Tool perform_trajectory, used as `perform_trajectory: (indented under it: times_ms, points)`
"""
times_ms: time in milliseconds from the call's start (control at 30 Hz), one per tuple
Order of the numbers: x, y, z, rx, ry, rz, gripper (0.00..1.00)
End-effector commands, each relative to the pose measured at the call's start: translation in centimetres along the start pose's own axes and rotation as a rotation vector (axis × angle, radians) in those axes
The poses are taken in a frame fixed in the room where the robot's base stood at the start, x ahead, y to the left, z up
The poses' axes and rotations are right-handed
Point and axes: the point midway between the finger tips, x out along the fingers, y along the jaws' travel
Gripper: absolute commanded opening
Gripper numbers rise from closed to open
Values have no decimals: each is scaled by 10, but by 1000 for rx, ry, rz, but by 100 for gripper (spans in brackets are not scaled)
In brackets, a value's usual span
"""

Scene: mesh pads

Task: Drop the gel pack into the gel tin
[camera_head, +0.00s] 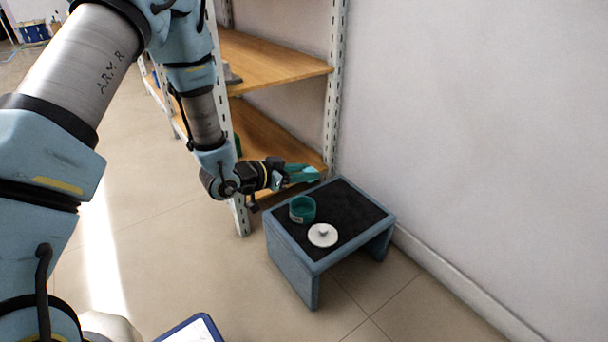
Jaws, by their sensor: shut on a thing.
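The gel tin (302,210) is a small round teal tin, open at the top, with a pale label on its side. It stands upright on the black top of a low blue-grey stool (352,196). A white round lid with a small knob (323,236) lies on the stool in front of the tin. My gripper (307,174) is above the back left of the stool, behind and above the tin, pointing right. It is shut on the gel pack, which is small and hard to tell apart from the teal fingers. The inside bottom of the tin is hidden.
A metal shelf unit with wooden boards (272,60) stands behind and left of the stool, close to my arm. A white wall (480,120) is to the right. The right part of the stool top is clear. A blue-edged white object (193,329) shows at the bottom.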

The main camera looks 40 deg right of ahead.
Motion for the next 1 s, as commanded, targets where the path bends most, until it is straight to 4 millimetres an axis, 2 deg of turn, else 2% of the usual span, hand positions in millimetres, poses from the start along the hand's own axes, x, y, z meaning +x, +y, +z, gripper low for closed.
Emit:
perform_trajectory:
  times_ms: [200, 400, 767, 800, 1000]
  points:
    - [10, 0, 28, -1, -1, 0, 0]
    - [17, 0, 45, 0, 1, 0, 0]
    - [17, 0, 48, 0, 0, -1, 0]
    - [17, 0, 48, 0, 0, -1, 46]
    - [17, 0, 48, 0, 0, -1, 68]
